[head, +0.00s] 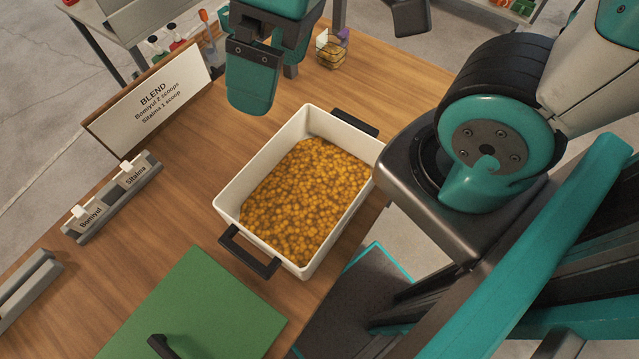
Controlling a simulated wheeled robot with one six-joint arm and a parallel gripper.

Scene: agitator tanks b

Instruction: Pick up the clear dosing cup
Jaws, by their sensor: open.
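A small clear cup (332,47) stands on the wooden table near its far edge, at the top middle of the head view. Something yellow-orange shows in or through it, with a purple patch at its rim. I cannot tell for sure that it is the dosing cup. My gripper (264,75), teal and dark grey, hangs over the table left of the cup and apart from it. It is open, with nothing seen in it. Its far side is partly hidden.
A white bin (228,196) with black handles holds many orange-brown balls. A BLEND sign (150,105), a label rack (115,200) and a grey slotted block (25,285) line the left. A green board (205,310) lies in front. Bare wood (215,140) lies left of the bin.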

